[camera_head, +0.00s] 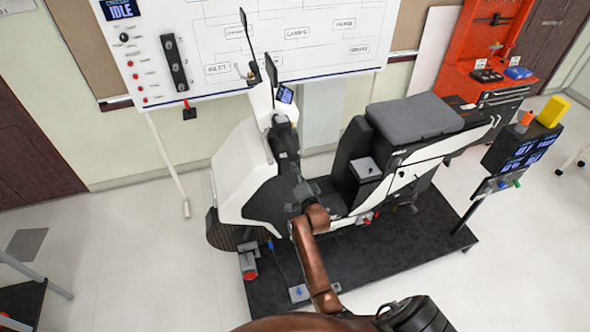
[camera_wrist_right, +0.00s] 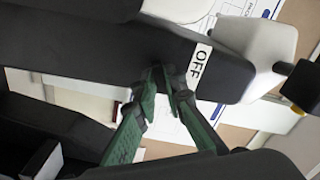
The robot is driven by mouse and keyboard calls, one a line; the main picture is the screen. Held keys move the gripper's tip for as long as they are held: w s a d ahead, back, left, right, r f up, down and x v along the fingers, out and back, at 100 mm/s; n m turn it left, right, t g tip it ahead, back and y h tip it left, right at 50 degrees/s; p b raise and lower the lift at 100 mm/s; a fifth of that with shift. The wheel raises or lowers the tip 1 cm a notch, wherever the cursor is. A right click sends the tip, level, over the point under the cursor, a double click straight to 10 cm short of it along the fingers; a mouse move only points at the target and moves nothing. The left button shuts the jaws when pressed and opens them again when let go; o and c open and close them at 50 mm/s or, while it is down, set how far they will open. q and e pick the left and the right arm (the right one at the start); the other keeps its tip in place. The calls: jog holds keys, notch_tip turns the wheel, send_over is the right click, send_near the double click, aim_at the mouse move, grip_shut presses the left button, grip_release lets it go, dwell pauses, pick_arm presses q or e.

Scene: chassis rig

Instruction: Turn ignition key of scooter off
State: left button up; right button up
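The scooter (camera_head: 243,172) is white and black, with a grey seat (camera_head: 413,117), and stands on a dark platform. My right arm reaches up to its front column, and my right gripper (camera_head: 286,148) is at the dark part below the handlebar, small and hard to make out. In the right wrist view the green fingers with black tips (camera_wrist_right: 168,78) come close together against a dark panel (camera_wrist_right: 140,48), beside a white label reading OFF (camera_wrist_right: 198,66). The ignition key cannot be made out; the fingertips may hide it. My left gripper is not in view.
A whiteboard (camera_head: 290,45) with labels and an IDLE display (camera_head: 120,9) stands behind the scooter. An orange tool cabinet (camera_head: 482,45) is at the back right. A stand with screens (camera_head: 520,150) is on the right.

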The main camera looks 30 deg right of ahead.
grip_shut()
jog(key=shift+n, duration=0.3)
jog(key=shift+f+n+p, duration=0.1)
jog(key=shift+n+p, duration=0.65)
jog(key=shift+n, duration=4.85)
jog(key=o, duration=0.6)
grip_release()
